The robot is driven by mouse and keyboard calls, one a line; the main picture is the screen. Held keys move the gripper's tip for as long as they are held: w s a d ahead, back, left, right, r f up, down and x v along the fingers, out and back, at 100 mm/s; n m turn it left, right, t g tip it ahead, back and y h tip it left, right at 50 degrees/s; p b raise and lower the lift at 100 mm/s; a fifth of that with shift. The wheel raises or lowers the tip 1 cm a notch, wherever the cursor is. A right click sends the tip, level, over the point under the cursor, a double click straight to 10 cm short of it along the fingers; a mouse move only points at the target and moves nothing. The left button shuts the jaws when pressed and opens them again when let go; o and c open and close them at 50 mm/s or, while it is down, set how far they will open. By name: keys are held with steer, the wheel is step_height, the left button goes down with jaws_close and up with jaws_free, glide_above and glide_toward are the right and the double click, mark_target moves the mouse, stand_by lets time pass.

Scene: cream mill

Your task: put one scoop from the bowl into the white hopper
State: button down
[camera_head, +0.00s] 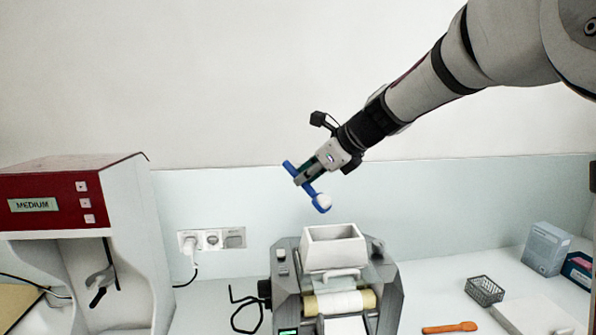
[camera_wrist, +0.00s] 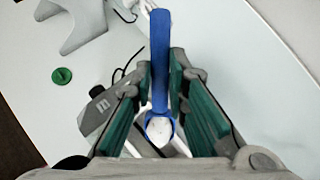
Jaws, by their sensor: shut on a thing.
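My gripper (camera_head: 307,173) is shut on the handle of a blue scoop (camera_head: 311,190), high above the counter. The scoop's cup hangs at the lower right of the handle, with white material showing in it. In the wrist view the blue scoop (camera_wrist: 160,60) lies between the green-padded fingers of my gripper (camera_wrist: 162,85), with white material in its round cup. The white hopper (camera_head: 334,250) sits on top of the grey mill (camera_head: 385,295), below the scoop and apart from it. The hopper's inside is only partly seen. I cannot make out the bowl in either view.
A red and white machine marked MEDIUM (camera_head: 84,200) stands at the left. An orange spoon (camera_head: 450,327), a dark wire basket (camera_head: 485,290) and boxes (camera_head: 546,248) are at the right. A wall socket (camera_head: 211,240) is behind the mill. The air around the scoop is free.

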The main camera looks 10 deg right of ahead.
mark_target(308, 186)
steer(key=shift+w+f+b, duration=0.2)
steer(key=shift+f+b, duration=1)
steer(key=shift+f, duration=0.4)
steer(key=shift+s+f+b, duration=0.15)
steer(key=shift+f+b, duration=0.4)
steer(key=shift+f, duration=0.15)
steer(key=shift+f, duration=0.65)
stand_by(1.0)
steer(key=shift+a, duration=0.25)
stand_by(0.4)
steer(key=shift+r+p, duration=1.8)
steer(key=shift+r, duration=0.2)
steer(key=shift+r+p, duration=0.7)
steer(key=shift+r, duration=0.35)
